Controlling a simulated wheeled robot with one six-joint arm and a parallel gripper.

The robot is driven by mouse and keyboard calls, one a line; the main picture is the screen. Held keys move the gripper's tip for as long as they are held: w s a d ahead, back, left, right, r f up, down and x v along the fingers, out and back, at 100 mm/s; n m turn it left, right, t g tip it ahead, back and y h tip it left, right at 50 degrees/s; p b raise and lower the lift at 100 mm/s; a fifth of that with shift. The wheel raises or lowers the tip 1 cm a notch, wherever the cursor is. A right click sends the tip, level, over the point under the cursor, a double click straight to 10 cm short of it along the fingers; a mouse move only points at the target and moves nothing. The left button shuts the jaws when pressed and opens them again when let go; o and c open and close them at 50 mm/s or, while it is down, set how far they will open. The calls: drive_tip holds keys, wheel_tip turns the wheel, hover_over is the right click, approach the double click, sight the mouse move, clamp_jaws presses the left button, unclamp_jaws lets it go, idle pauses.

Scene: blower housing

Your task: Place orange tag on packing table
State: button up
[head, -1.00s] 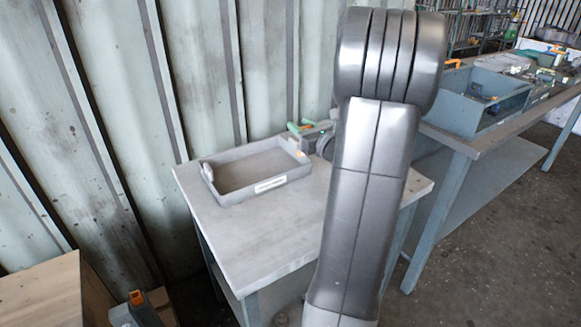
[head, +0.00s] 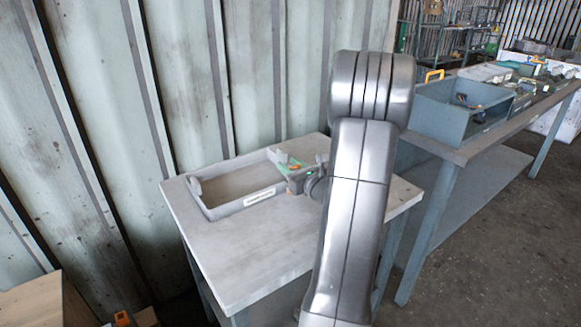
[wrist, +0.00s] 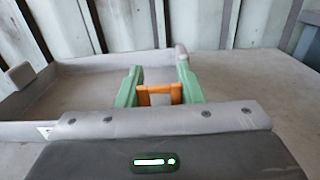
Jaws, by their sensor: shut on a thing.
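My gripper (wrist: 160,95) has green fingers and is shut on the orange tag (wrist: 160,94), a small orange frame shape seen between the fingers in the wrist view. In the head view my gripper (head: 290,166) is at the right end of a grey tray (head: 225,207), partly hidden by my arm; the tag cannot be made out there. The tray, with a white label on its front, stands on a small grey-topped table (head: 245,258). In the wrist view the tray (wrist: 85,70) lies behind and left of the fingers. I cannot tell whether the tag touches anything below.
A corrugated metal wall (head: 240,70) stands close behind the table. A long workbench (head: 480,138) with a blue-grey bin (head: 440,108) and other items is at the right. The small table's front is clear. A wooden box (head: 35,305) is at lower left.

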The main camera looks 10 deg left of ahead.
drive_tip(key=o, duration=1)
drive_tip(key=shift+o, duration=0.2)
drive_tip(key=shift+r+p, duration=0.2)
drive_tip(key=shift+p, duration=0.1)
drive_tip(key=v, duration=1.2)
drive_tip(key=x, duration=1.2)
drive_tip(key=shift+f, duration=0.2)
drive_tip(key=shift+r, duration=1.85)
